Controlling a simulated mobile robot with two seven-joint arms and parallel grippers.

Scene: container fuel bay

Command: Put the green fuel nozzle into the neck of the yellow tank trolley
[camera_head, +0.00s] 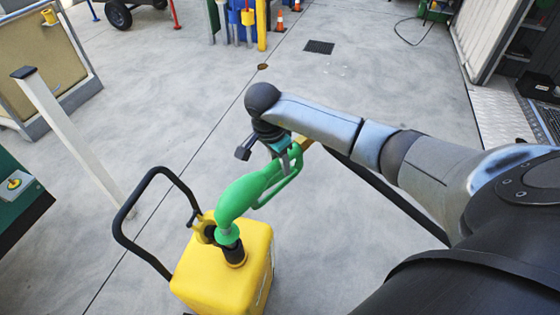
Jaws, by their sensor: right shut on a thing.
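The yellow tank trolley (222,278) stands on the floor at bottom centre, with a black push handle (140,191) on its left. Its dark neck (236,255) is on top. The green fuel nozzle (241,196) slants down to the left, and its spout end is at the neck. From this angle I cannot tell how deep the spout sits. My right gripper (286,151) is shut on the nozzle at its upper end, above and to the right of the tank. The fingers are partly hidden by the wrist. My left gripper does not show.
A black hose (385,190) runs from the nozzle behind my right arm. A white post (75,145) stands left of the trolley. A green cabinet (18,207) is at the left edge, and an open container (490,40) is at upper right. The middle floor is clear.

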